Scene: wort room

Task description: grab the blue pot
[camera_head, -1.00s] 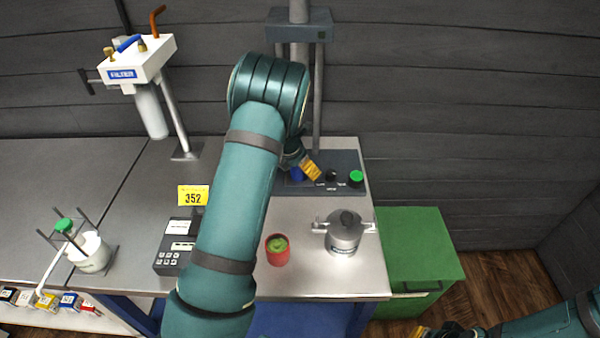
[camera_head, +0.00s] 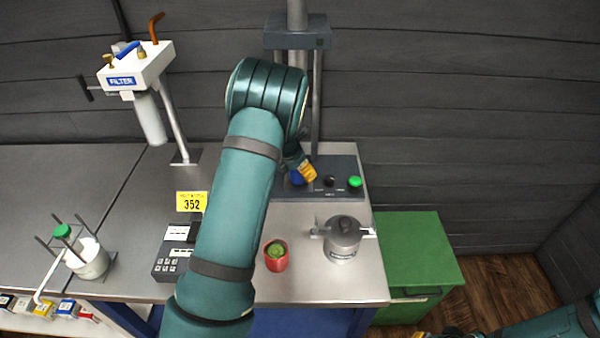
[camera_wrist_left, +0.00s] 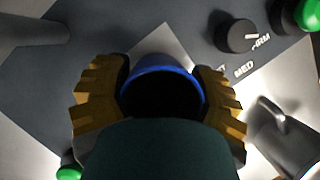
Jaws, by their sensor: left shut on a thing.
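The blue pot (camera_wrist_left: 162,70) shows in the left wrist view as a blue rim around a dark inside, between the two yellow fingers of my left gripper (camera_wrist_left: 160,100). The fingers are shut on it from both sides. In the head view the left gripper (camera_head: 304,174) is over the dark hotplate base, with a bit of the blue pot (camera_head: 297,178) showing beside the fingers. My arm hides most of the pot there. My right gripper (camera_head: 428,334) is at the bottom edge, mostly cut off.
The dark base (camera_head: 345,190) has a green knob (camera_head: 355,182) and a black knob. A metal lidded pot (camera_head: 343,238) and a red cup (camera_head: 276,256) stand in front. A filter stand (camera_head: 137,68), a keypad device (camera_head: 172,262) and a green cabinet (camera_head: 410,250) are nearby.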

